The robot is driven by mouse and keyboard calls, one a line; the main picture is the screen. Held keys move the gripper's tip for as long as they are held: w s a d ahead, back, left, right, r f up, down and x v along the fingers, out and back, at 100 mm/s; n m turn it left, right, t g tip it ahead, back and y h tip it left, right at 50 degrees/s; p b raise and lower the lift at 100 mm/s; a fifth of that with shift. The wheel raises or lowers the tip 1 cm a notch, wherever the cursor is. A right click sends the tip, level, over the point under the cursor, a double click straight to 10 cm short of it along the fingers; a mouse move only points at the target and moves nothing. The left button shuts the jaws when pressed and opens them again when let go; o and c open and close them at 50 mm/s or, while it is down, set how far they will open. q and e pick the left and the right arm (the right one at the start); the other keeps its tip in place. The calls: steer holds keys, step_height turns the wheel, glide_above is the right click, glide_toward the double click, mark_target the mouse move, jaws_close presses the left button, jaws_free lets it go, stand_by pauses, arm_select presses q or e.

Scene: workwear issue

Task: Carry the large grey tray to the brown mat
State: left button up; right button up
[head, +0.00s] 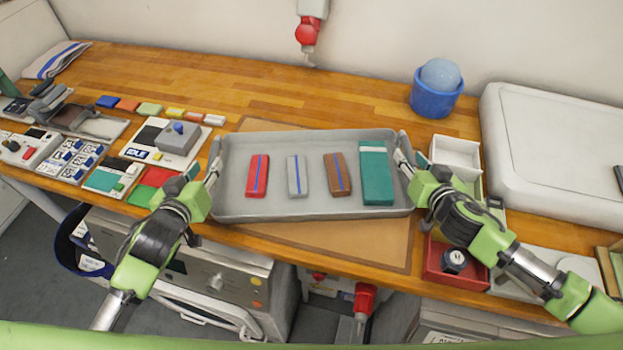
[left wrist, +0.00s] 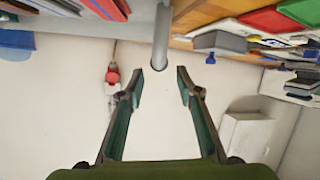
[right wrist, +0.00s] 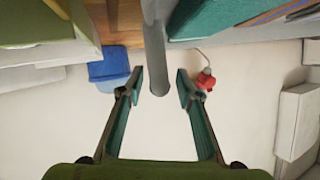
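The large grey tray (head: 275,178) lies over the back part of the brown mat (head: 345,240) in the head view. The mat shows in front of it and a little behind it. I cannot tell whether the tray touches the mat. It carries a red item (head: 257,177), a light grey item (head: 295,177), a brown item (head: 337,175) and a larger green box (head: 376,172). My left gripper (left wrist: 159,73) is open at the tray's left end, a grey handle bar between its fingertips. My right gripper (right wrist: 160,75) is open likewise at the right end.
A blue tub (head: 435,100) with a ball stands behind right. A white bin (head: 456,152) and a red bin (head: 445,268) are right of the tray. A grey device (head: 177,138) and several coloured pieces lie left. A large pale case (head: 560,140) fills the far right.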

arm_select(q)
steer(key=v, duration=0.5)
steer(key=shift+s+r, duration=0.15)
steer(key=shift+s, duration=0.25)
arm_select(e)
steer(key=v, duration=1.2)
steer(key=shift+f, duration=0.1)
